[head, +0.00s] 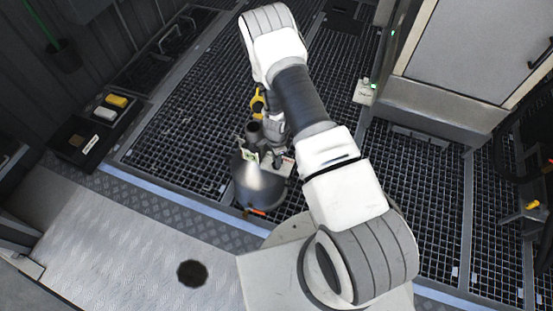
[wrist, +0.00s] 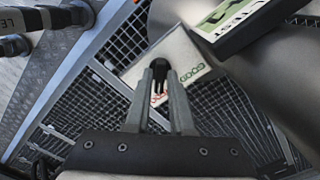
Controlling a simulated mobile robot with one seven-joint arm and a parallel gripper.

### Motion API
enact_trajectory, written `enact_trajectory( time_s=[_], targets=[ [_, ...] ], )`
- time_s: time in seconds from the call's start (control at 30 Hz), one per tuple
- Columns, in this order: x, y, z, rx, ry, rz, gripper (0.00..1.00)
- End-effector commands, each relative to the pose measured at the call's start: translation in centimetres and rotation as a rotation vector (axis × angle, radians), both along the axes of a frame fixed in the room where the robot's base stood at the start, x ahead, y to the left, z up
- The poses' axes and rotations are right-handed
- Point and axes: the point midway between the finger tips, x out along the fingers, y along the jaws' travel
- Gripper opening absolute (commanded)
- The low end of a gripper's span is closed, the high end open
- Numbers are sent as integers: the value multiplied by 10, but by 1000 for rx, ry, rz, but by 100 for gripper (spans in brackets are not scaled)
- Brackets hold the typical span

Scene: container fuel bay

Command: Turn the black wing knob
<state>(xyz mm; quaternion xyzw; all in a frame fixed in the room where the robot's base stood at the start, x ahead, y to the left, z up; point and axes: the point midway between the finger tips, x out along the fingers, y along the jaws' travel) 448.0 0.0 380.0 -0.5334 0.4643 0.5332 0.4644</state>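A grey metal tank (head: 262,185) stands on the grated floor, with a pale plate on its top right side. In the wrist view the white plate (wrist: 150,55) carries green and red lettering. The black wing knob (wrist: 160,75) shows as a small dark piece in front of this plate, mostly hidden by the fingers. My gripper (wrist: 161,70) has its two fingertips on either side of the knob, and the dark piece fills the narrow gap between them. In the head view my gripper (head: 276,158) is small, low at the tank's top and partly covered by fittings.
The tank's curved wall (wrist: 285,75) and a black-framed label (wrist: 240,20) are close on the right in the wrist view. A yellow fitting (head: 257,103) is behind the tank. A dark tray (head: 95,130) with yellow and white blocks lies at left. Grating surrounds the tank.

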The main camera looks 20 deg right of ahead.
Motion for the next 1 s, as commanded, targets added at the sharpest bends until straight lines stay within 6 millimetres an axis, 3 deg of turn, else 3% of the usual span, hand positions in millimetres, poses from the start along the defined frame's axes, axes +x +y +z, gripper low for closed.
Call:
enact_trajectory(
  time_s=[0.03,0.1,0.47,0.67,1.0],
  targets=[
    [0,0,0,0,0,0,33],
    [0,0,0,0,0,1,45],
    [0,0,5,0,0,2,45],
    [1,0,39,0,-2,2,45],
    [1,0,123,0,-2,3,45]
  ],
)
